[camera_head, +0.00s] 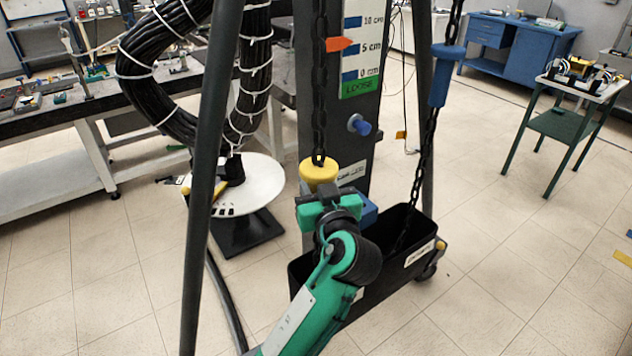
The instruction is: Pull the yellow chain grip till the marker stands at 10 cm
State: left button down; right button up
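The yellow chain grip (319,171) hangs upright at the lower end of a dark chain (319,105), in front of the grey column. My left gripper (322,193), on a green arm from below, is at the grip and covers its lower part. Its fingertips are hidden, so I cannot tell whether they are closed on it. The orange marker (340,45) points right at the white scale (364,22), at or slightly above the 5 cm mark. The scale shows 0 cm lower, above a green label, and 10 cm higher. My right gripper is not in view.
A blue grip (446,75) hangs on a second chain at the right, running into a black bin (405,255). Dark stand legs (207,170) flank the column. A cable coil (190,75) hangs left above a white disc (250,185).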

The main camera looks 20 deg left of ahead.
pick_arm(q)
jog(key=shift+f+b, duration=0.9)
jog(key=shift+f, duration=0.65)
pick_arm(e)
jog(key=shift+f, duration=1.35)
